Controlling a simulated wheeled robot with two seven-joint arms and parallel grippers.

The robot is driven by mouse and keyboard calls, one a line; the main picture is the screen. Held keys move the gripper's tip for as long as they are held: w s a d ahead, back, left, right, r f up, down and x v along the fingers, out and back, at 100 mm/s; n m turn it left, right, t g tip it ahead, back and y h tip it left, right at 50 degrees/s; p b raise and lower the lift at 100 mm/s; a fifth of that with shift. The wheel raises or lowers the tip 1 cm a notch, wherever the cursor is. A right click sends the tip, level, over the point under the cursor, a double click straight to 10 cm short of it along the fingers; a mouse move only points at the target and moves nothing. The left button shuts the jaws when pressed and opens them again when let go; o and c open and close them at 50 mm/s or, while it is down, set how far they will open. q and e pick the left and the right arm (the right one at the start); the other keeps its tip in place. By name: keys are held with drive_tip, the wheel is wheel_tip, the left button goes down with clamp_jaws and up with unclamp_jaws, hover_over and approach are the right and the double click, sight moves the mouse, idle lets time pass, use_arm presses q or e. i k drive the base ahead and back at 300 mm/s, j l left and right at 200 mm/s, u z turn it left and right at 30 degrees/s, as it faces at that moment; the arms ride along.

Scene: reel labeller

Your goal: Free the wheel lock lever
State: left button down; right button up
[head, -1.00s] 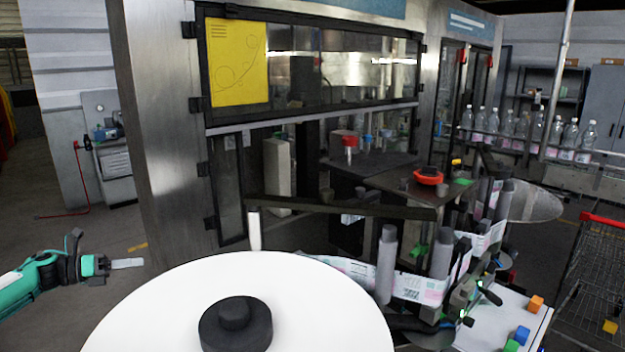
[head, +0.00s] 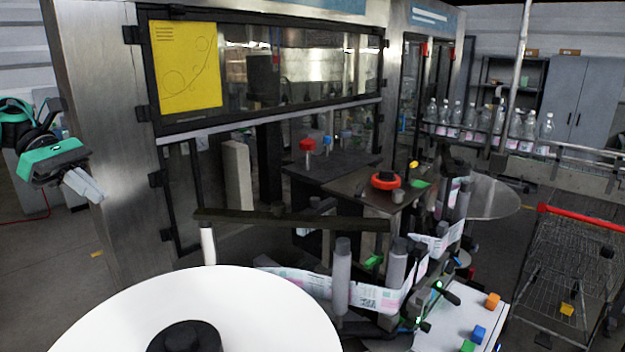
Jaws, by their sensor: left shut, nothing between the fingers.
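My left gripper (head: 92,192) is at the far left in the head view, raised in front of the labeller's metal frame post. Its pale fingers are together, with nothing held, and point down and right. I cannot make out the wheel lock lever for certain. A red ring-shaped wheel (head: 386,181) lies on the dark table inside the machine, well to the right of my left gripper. A large white reel (head: 245,305) with a black hub (head: 185,338) fills the lower left. My right gripper is not in view.
A dark bar (head: 290,219) spans above the reel's far edge. Grey rollers (head: 342,275) carry the label web (head: 375,298). A white board (head: 455,312) with coloured blocks is at lower right, beside a wire trolley (head: 570,265). Bottles (head: 470,118) stand behind.

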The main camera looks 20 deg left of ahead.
sight(359, 193)
drive_tip(key=i+l, duration=0.6)
drive_tip(key=i, duration=0.2)
drive_tip(key=i+l, duration=0.65)
drive_tip(key=i, duration=0.15)
